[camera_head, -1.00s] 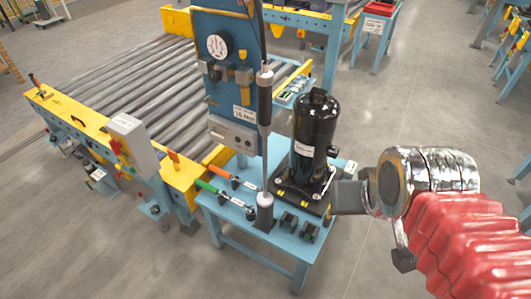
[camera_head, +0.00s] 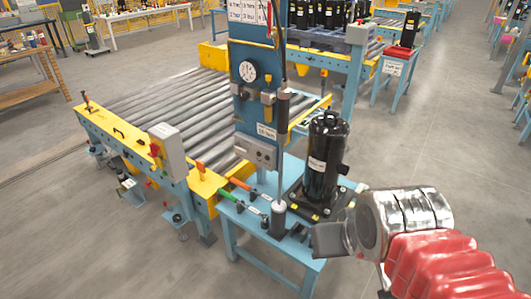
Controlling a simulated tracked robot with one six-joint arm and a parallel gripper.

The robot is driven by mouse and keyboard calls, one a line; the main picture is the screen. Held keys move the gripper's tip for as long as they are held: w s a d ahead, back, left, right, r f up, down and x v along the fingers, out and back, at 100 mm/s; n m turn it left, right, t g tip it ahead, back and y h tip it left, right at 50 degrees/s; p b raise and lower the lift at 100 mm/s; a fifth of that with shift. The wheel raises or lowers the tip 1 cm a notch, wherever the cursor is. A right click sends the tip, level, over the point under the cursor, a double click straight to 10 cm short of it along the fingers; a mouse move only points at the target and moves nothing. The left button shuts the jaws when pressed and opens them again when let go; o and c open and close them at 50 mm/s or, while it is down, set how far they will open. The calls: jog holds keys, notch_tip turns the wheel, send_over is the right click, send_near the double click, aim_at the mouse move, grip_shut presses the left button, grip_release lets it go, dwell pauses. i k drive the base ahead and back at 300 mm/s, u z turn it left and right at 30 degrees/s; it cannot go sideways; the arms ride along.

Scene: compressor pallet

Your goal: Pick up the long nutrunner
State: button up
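The long nutrunner (camera_head: 283,112) appears to be the slim upright tool with a dark grip, in front of the blue column. Its thin shaft runs down towards a dark round holder (camera_head: 278,217) on the small blue table. My gripper (camera_head: 326,238) is at the right end of the table, to the right of the nutrunner and apart from it.
Orange-handled (camera_head: 240,184) and green-handled (camera_head: 231,196) tools lie at the left. A roller conveyor (camera_head: 165,110) is behind left. Open floor (camera_head: 430,150) lies to the right.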

aim_at(284, 92)
jog(key=u, duration=0.3)
jog(key=k, duration=0.8)
jog(key=u, duration=0.7)
jog(key=i, duration=1.95)
jog(key=z, duration=0.6)
